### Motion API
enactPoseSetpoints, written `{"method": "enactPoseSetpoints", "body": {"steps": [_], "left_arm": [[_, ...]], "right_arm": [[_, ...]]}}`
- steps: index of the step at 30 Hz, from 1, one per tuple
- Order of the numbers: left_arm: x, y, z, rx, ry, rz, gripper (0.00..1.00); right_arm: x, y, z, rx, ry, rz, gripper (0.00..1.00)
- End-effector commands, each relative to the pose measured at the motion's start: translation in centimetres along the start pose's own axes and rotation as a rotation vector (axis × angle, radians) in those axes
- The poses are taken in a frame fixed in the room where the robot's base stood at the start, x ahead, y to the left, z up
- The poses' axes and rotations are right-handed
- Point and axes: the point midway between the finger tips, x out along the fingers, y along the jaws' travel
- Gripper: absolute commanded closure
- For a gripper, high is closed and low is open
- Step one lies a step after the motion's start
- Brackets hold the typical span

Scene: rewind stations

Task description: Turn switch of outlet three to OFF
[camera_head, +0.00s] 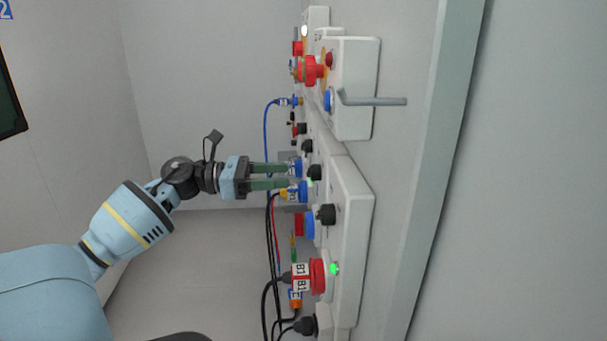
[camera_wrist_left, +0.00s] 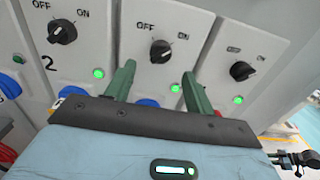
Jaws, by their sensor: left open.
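My left gripper (camera_head: 288,176) reaches from the left to the wall panel in the head view, its two green fingers open and empty. In the left wrist view my left gripper (camera_wrist_left: 158,74) has its fingertips apart, just below and to either side of a black rotary switch (camera_wrist_left: 161,51) marked OFF and ON. I cannot see it touching the switch. A green lamp beside this switch is lit. Its outlet number is hidden, but the outlet to its left carries a "2". My right gripper is not in view.
More black switches stand left (camera_wrist_left: 62,31) and right (camera_wrist_left: 242,71) in the left wrist view, with lit green lamps. In the head view, cables hang below red and blue sockets. A box with a red knob (camera_head: 310,70) and a grey handle (camera_head: 375,100) juts out above.

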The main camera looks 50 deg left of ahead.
Motion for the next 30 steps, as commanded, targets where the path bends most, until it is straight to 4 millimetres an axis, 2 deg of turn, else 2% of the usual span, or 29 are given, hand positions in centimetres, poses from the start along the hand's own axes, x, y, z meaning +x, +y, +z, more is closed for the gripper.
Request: {"method": "enactPoseSetpoints", "body": {"steps": [9, 15, 28, 30], "left_arm": [[3.9, 0.0, 0.3, 0.003, -0.003, 0.001, 0.46], [5.4, 0.0, 0.2, 0.001, -0.002, 0.000, 0.46], [6.0, 0.0, 0.0, 0.000, 0.000, 0.001, 0.46], [6.0, 0.0, 0.0, 0.000, 0.000, 0.001, 0.54]], "right_arm": [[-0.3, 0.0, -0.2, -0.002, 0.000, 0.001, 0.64], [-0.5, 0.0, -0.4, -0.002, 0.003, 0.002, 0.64], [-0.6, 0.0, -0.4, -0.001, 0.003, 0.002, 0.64], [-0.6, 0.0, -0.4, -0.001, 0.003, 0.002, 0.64]]}}
